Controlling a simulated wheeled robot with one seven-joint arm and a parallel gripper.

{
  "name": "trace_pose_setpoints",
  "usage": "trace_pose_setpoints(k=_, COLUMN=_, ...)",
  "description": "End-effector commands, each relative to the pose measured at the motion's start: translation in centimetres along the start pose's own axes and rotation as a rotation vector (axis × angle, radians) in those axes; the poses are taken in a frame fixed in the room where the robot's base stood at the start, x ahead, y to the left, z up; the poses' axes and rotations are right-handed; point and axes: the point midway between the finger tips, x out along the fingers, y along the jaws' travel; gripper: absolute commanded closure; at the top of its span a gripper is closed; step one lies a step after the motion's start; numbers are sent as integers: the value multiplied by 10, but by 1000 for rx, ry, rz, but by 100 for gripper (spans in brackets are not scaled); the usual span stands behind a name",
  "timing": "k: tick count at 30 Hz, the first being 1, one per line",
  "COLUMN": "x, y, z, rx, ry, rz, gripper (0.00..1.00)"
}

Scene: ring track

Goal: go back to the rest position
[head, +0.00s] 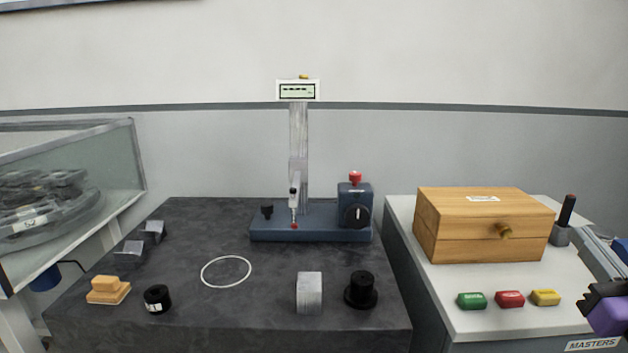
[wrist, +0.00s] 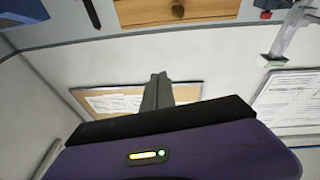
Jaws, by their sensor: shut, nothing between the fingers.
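My gripper (head: 588,300) shows only partly at the right edge of the head view, a purple and black shape close to the right end of the white cabinet top. In the wrist view its two dark fingers (wrist: 158,88) lie together with no gap and nothing between them. The fingers stand in front of a brown board with a white paper (wrist: 115,103), apart from the objects on the tables.
The wooden box (head: 484,225) stands on the white cabinet (head: 425,275), with green (head: 471,300), red (head: 510,299) and yellow (head: 545,298) blocks in front. The dark table (head: 220,325) holds a gauge stand (head: 310,236), a white ring (head: 204,281) and several small parts. A glass case (head: 115,160) stands left.

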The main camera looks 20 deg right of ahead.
Motion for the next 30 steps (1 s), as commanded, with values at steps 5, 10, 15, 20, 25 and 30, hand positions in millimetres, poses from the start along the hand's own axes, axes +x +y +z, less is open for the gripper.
trace_pose_setpoints(k=5, x=-24, y=-2, z=24, rx=89, ry=22, rz=102, gripper=100)
trace_pose_setpoints(k=10, x=-56, y=-24, z=54, rx=155, ry=14, rz=149, gripper=100)
trace_pose_setpoints(k=15, x=-101, y=-60, z=86, rx=197, ry=-22, rz=153, gripper=100)
trace_pose_setpoints(k=20, x=-150, y=-99, z=109, rx=213, ry=-71, rz=112, gripper=100)
trace_pose_setpoints(k=25, x=-207, y=-137, z=126, rx=208, ry=-141, rz=30, gripper=100)
trace_pose_setpoints(k=30, x=-268, y=-169, z=136, rx=185, ry=-230, rz=-87, gripper=100)
